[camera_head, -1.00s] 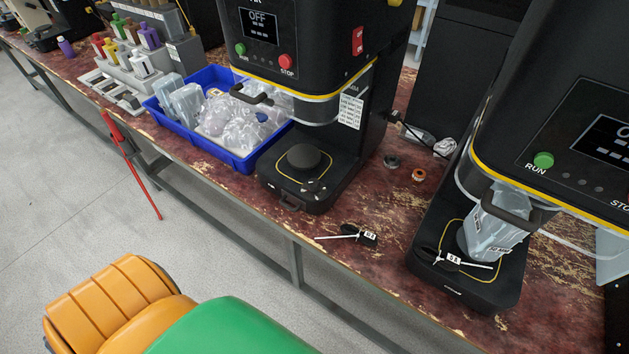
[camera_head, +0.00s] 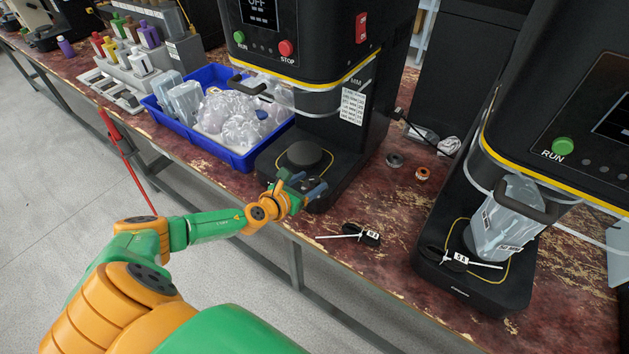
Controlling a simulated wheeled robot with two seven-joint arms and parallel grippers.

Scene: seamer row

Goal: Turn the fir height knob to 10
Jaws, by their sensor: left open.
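My left gripper (camera_head: 303,182) reaches in from the left and is open at the front of the left seamer's base. A small dark knob-like part seen there earlier is now hidden behind the gripper. The left seamer (camera_head: 300,50) is black with a round dark plate (camera_head: 304,155) on its base. A black knob (camera_head: 368,237) with a white pointer and a small label is at the table's front edge. A similar knob (camera_head: 434,257) with a pointer sits on the right seamer's base (camera_head: 470,285). I cannot read the name fir anywhere. My right gripper is not in view.
A blue bin (camera_head: 235,160) with clear plastic containers stands left of the left seamer. A red bar (camera_head: 130,165) slants beside the table's front.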

